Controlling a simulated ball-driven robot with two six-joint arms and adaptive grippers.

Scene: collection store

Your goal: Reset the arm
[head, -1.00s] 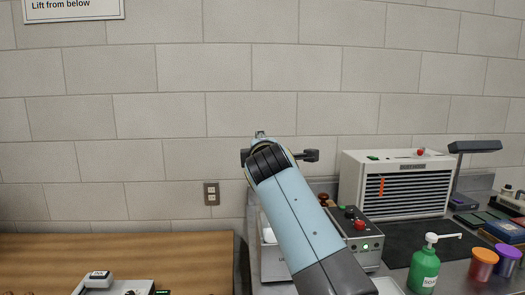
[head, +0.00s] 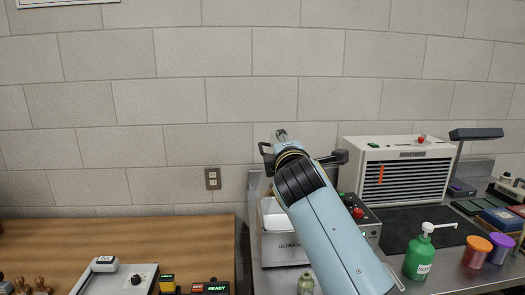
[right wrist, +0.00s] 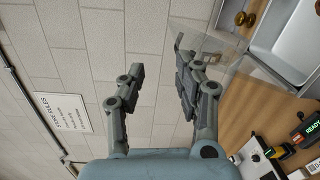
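My right arm, pale blue with dark joints, rises from the lower right in the head view. My right gripper (right wrist: 158,62) shows in the right wrist view with its two grey fingers apart and no object clearly between them. In the head view the gripper end is up in front of the wall, above the bench, and its fingers are mostly hidden behind the wrist. A clear pane (right wrist: 225,50) shows near the right finger in the right wrist view; I cannot tell whether they touch. My left gripper is in neither view.
A wooden table (head: 120,245) is at left, with a grey device (head: 115,278) at its front. On the metal bench at right are an ultrasonic cleaner (head: 283,248), partly behind my arm, a white vented cabinet (head: 405,175), a green pump bottle (head: 419,258) and orange (head: 477,250) and purple (head: 501,247) tubs.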

